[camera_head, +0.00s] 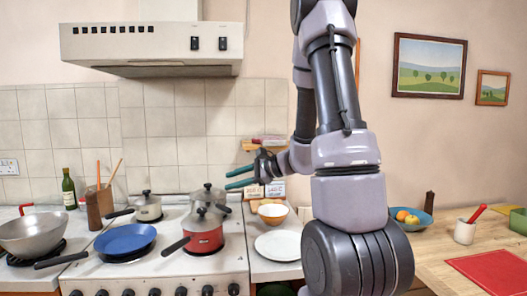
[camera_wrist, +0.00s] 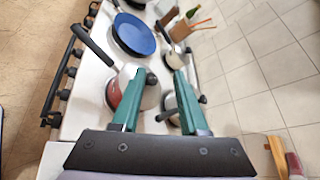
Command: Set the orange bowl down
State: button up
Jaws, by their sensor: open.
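A small orange bowl (camera_head: 272,214) with a pale inside sits on the counter right of the stove in the head view, behind a white plate (camera_head: 278,246). It looks upright. My gripper (camera_head: 228,180) has green fingers pointing left, above and to the left of the bowl, near the red pot. The fingers are apart and nothing is between them. The wrist view also shows my gripper (camera_wrist: 158,72) open, with the red pot (camera_wrist: 120,92) beyond the fingers. The orange bowl does not show in the wrist view.
Small cards (camera_head: 275,189) and eggs stand behind the bowl. A blue fruit bowl (camera_head: 424,217) is on the wooden counter at right.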

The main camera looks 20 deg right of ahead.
jog(key=s+a+r+n+g+h, duration=0.1)
jog(key=s+a+r+n+g, duration=0.2)
jog(key=s, duration=0.4)
jog(key=s+a+r+n+g+h, duration=0.1)
jog(key=s+a+r+n+g, duration=0.15)
jog(key=s+r+n, duration=0.35)
jog(key=s+d+r+n+t+h, duration=0.4)
jog(key=s+d+h, duration=0.2)
jog(key=s, duration=0.2)
jog(key=shift+s+r+h, duration=0.2)
jog(key=shift+r+h, duration=0.2)
jog(key=shift+a, duration=0.1)
